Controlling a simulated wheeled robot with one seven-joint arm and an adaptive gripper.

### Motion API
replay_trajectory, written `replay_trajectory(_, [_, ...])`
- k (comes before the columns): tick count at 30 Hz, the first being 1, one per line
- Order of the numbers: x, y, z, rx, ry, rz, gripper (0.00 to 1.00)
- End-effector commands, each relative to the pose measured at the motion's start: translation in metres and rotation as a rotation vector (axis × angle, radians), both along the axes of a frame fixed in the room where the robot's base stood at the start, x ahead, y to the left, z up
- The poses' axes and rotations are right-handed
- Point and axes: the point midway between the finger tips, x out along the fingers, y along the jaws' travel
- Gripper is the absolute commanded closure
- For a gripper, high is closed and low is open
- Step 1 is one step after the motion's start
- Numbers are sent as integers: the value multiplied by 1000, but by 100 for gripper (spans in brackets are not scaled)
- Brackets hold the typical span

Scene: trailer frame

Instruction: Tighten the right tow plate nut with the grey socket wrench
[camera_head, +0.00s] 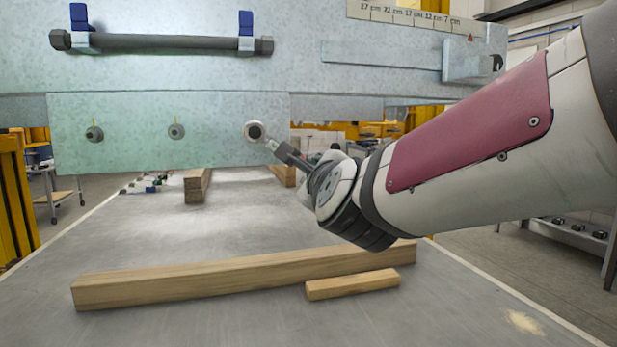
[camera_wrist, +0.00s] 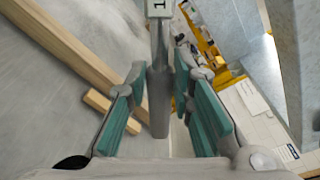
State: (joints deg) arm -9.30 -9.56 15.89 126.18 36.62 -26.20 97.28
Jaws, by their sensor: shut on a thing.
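The pale green tow plate (camera_head: 135,105) hangs on the trailer frame with three round nut positions in a row. The left nut (camera_head: 94,133) and the middle nut (camera_head: 176,131) are bare. At the right nut position sits the round head of the grey socket wrench (camera_head: 255,131), which hides the nut behind it. Whether the socket is fully seated cannot be told. The wrench handle slopes down right into my gripper (camera_head: 297,160). In the wrist view the grey handle (camera_wrist: 159,105) runs between the teal pads of my gripper (camera_wrist: 160,88), which is shut on it.
A dark grey bar (camera_head: 165,42) rests on blue hooks above the plate. A long wooden beam (camera_head: 230,277) and a short block (camera_head: 352,284) lie on the grey table (camera_head: 190,325). A metal bracket (camera_head: 466,62) juts from the frame above my arm. Space just below the plate is open.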

Motion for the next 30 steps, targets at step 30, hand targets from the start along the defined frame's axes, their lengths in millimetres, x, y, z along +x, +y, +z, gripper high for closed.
replay_trajectory(30, [-11,-5,2,-3,6,4,100])
